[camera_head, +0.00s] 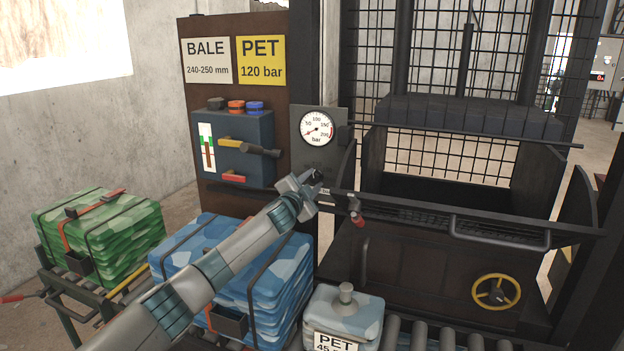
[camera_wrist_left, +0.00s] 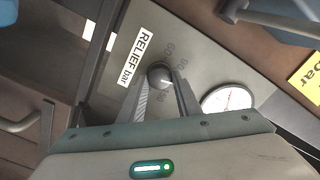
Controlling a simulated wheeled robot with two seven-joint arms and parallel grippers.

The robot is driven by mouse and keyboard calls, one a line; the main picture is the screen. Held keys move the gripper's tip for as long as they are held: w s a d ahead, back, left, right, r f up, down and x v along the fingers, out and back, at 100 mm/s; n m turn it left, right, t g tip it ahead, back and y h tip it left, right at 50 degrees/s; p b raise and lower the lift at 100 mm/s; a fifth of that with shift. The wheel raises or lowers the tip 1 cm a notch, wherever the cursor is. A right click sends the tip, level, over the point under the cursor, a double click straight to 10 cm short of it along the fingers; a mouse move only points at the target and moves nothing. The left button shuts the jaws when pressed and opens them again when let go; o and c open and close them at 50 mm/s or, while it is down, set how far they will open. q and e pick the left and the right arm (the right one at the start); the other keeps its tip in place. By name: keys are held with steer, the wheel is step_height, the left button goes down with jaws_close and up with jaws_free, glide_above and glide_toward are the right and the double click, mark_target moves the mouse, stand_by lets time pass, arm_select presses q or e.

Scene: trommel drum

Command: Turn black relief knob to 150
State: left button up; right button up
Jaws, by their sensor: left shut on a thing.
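The black relief knob (camera_wrist_left: 160,75) sits on a grey panel (camera_head: 331,142) beside a RELIEF bar label in the left wrist view. My left gripper (camera_wrist_left: 162,88) is shut on the knob, with one finger on each side. A small light mark on the knob points to the lower right in that view. Scale numbers around the knob are faint and partly hidden by the fingers, so I cannot read the setting surely. In the head view my left gripper (camera_head: 312,182) reaches the panel below the gauge and mostly covers the knob. My right gripper is not in view.
The round pressure gauge (camera_head: 317,129) is above the knob, its needle pointing lower left. A blue control box (camera_head: 262,133) with levers is to the left. A red-tipped handle (camera_head: 356,214) hangs right of the gripper. Blue bales (camera_head: 290,262) stand below my arm.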

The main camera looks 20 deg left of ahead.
arm_select(q)
steer(key=m+p, duration=0.2)
steer(key=m, duration=0.4)
steer(key=shift+m, duration=0.3)
steer(key=m+p, duration=0.1)
steer(key=m, duration=0.1)
steer(key=shift+f+m, duration=0.1)
steer(key=shift+m, duration=0.2)
steer(key=shift+f+m+p, duration=0.1)
steer(key=shift+m+p, duration=0.3)
steer(key=shift+m, duration=1)
steer(key=o, duration=1.1)
steer(key=shift+c, duration=0.2)
steer(key=shift+s, duration=0.15)
